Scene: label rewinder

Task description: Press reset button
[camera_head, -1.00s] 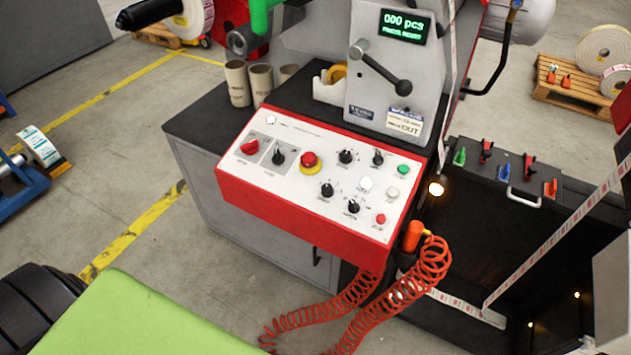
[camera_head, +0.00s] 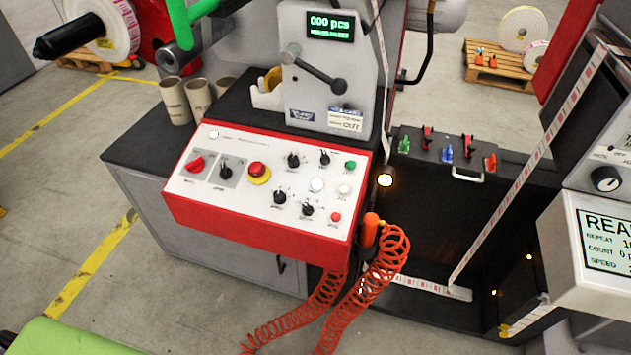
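A white control panel (camera_head: 226,144) with a red front slopes toward me at the left of centre. The button labels are too small to read, so I cannot tell which is reset. The display (camera_head: 330,26) above reads 000 pcs, with a blurred second line. Neither gripper is in view.
A coiled orange hose (camera_head: 375,285) hangs in front of the panel's right side. A crank lever (camera_head: 318,72) stands above the panel. Cardboard cores (camera_head: 174,102) stand at its left. A grey box with a screen (camera_head: 606,245) juts in at right.

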